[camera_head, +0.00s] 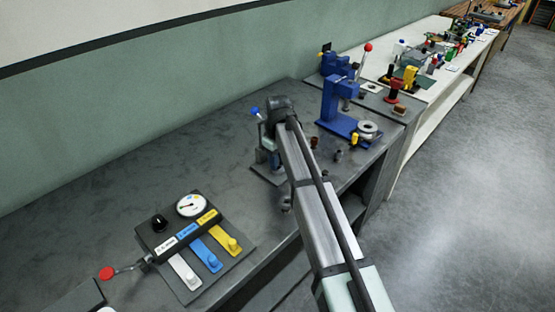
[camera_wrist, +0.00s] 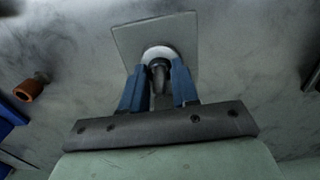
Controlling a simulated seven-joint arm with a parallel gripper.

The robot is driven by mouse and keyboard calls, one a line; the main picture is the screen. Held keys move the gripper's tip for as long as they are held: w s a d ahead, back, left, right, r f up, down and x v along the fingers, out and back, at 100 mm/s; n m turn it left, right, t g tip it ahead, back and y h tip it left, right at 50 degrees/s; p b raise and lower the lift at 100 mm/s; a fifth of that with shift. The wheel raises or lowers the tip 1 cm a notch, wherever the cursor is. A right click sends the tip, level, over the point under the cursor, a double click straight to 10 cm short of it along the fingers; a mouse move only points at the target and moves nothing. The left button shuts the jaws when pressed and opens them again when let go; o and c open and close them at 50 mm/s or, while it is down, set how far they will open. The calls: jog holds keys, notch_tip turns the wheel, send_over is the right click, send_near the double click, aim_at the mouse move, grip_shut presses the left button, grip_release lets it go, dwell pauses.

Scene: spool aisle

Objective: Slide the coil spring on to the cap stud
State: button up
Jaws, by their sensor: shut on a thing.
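In the wrist view my gripper (camera_wrist: 158,74) has its two blue fingers close together, shut on a small dark round-ended thing (camera_wrist: 158,66). I cannot make out coils on it, so I cannot tell whether it is the coil spring. Beyond the fingertips is a grey square plate (camera_wrist: 183,29) with a pale round part (camera_wrist: 160,51) in its middle, partly hidden by the dark thing. I cannot tell whether they touch. I cannot pick out the cap stud for sure. In the head view my arm covers most of the gripper, above a plate (camera_head: 270,176) on the bench.
A blue press (camera_head: 341,104) stands right of my arm, with a grey ring part (camera_head: 367,128) beside it. A brown cylinder (camera_wrist: 30,87) lies left in the wrist view. A panel with a gauge (camera_head: 191,205) and coloured levers is at the front left. The bench's left rear is clear.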

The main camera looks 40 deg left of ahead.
jog(key=o, duration=1.1)
notch_tip(320, 180, up, 14)
jog(key=shift+f, duration=0.1)
dwell(0.6)
